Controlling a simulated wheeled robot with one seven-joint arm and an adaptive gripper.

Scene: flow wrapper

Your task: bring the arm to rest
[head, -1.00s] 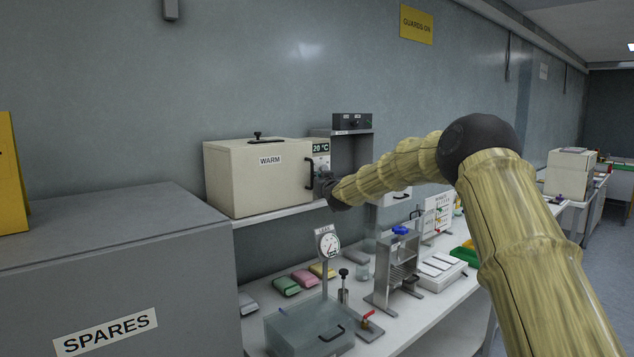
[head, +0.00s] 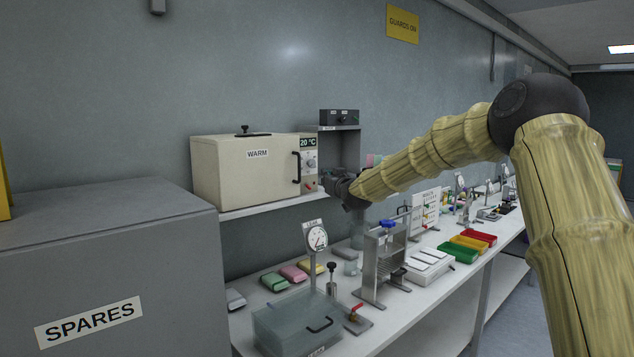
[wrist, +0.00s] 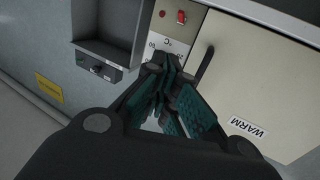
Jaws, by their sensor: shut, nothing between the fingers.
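My arm is bamboo-like with a dark elbow, and it reaches in from the right in the head view. My gripper (head: 328,186) is at its end, near the right side of the cream WARM cabinet (head: 240,175). In the wrist view my gripper (wrist: 165,66) has its teal-padded fingers together with nothing held. Beyond the fingertips are the cabinet's control panel (wrist: 173,30) and dark door handle (wrist: 205,66). Whether the fingertips touch the panel cannot be told. The cabinet door looks shut, and its display reads 20 °C.
A grey SPARES cabinet (head: 100,265) stands at front left. The bench below holds a clear lidded box (head: 290,325), a dial gauge (head: 316,238), a metal rack (head: 385,265) and coloured trays (head: 470,243). A grey open-fronted unit (head: 340,150) stands beside the cabinet.

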